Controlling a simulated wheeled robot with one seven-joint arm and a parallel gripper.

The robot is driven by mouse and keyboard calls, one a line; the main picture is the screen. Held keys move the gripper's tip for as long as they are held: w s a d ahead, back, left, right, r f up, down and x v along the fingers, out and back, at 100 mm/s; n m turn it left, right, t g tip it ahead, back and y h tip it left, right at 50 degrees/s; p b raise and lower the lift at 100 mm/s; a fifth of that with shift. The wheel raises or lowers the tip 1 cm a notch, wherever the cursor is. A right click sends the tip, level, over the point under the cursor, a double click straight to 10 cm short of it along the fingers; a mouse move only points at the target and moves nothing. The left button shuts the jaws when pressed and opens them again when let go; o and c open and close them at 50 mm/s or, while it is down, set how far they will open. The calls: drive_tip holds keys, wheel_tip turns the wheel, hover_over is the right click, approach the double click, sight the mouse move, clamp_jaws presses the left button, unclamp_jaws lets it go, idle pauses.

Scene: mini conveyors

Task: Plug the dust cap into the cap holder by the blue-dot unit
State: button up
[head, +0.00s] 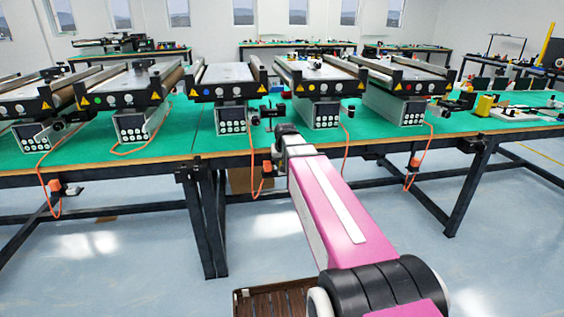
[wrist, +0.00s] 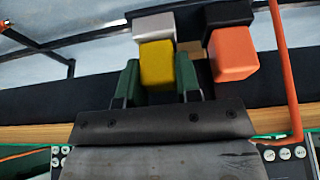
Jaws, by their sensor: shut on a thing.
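In the wrist view my gripper (wrist: 158,82) has its two green fingers closed on the sides of a yellow block, the dust cap (wrist: 157,65). A pale grey block (wrist: 155,27) lies straight beyond the cap, apparently the cap holder. The two look in line and very close; I cannot tell whether the cap is inside it. In the head view my fingers are hidden by my arm near the table's front edge.
An orange plug (wrist: 232,52) with a black block (wrist: 228,14) sits close right of the cap, and an orange cable (wrist: 285,70) hangs beside it. Several conveyor units stand on the green table (head: 180,140). The floor (head: 120,245) in front is mostly clear.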

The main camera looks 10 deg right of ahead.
drive_tip(key=o, duration=1)
drive_tip(key=v, duration=1)
drive_tip(key=shift+s+r, duration=0.15)
drive_tip(key=shift+r, duration=0.2)
drive_tip(key=shift+f, duration=0.1)
drive_tip(key=s+f+g, duration=0.1)
drive_tip(key=s+f, duration=0.4)
drive_tip(key=f, duration=0.3)
drive_tip(key=s+f+g, duration=0.2)
drive_tip(key=s+f, duration=0.4)
drive_tip(key=f, duration=0.3)
drive_tip(key=s+f+g, duration=0.1)
drive_tip(key=s+f, duration=0.5)
drive_tip(key=f, duration=0.3)
drive_tip(key=shift+f+g, duration=0.25)
drive_tip(key=shift+g, duration=0.05)
